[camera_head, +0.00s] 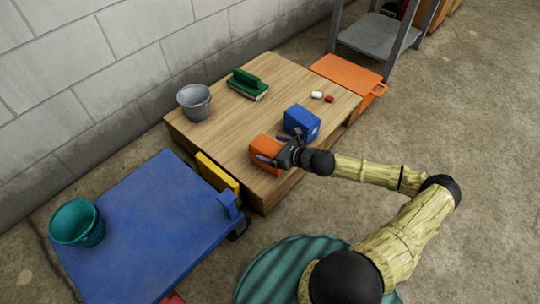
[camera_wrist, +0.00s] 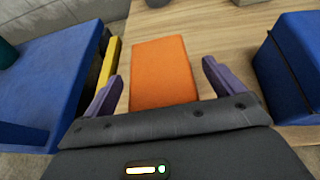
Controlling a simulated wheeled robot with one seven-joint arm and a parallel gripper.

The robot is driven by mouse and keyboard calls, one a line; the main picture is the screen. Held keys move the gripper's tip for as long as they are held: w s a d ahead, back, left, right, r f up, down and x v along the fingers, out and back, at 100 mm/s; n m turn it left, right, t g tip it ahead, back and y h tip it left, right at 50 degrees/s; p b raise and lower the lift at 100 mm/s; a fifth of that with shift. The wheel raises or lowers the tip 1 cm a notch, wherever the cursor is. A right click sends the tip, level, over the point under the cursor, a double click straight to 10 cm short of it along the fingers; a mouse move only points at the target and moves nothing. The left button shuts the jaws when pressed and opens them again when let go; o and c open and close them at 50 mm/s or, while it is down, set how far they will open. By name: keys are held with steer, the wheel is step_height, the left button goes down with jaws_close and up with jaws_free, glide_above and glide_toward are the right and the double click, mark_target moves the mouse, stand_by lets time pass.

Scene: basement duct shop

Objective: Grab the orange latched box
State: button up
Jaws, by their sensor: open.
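The orange box (camera_head: 262,156) sits on the wooden table near its front edge, left of the blue box (camera_head: 301,122). In the wrist view the orange box (camera_wrist: 162,72) lies ahead of my gripper (camera_wrist: 164,90), roughly centred between the two purple fingers. My gripper (camera_head: 271,158) is open, with its fingers apart on either side of the box's near end. I cannot tell whether they touch it. The latch is not visible in either view, and my gripper hides part of the box in the head view.
The blue box (camera_wrist: 292,70) stands close to the right finger. A grey bucket (camera_head: 194,102), a green brush-like object (camera_head: 248,84) and small white and red pieces stand on the wooden table (camera_head: 222,137). A blue cart (camera_head: 150,235) with a teal bucket (camera_head: 78,223) and yellow piece (camera_head: 218,178) adjoins the table.

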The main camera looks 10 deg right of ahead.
steer(key=c, duration=1.7)
steer(key=shift+o, duration=0.2)
steer(key=shift+r, duration=0.1)
step_height(320, 180, up, 9)
steer(key=p, duration=0.6)
steer(key=shift+a+r+p, duration=0.1)
steer(key=shift+r+p, duration=0.05)
steer(key=shift+p, duration=0.2)
steer(key=shift+r, duration=0.3)
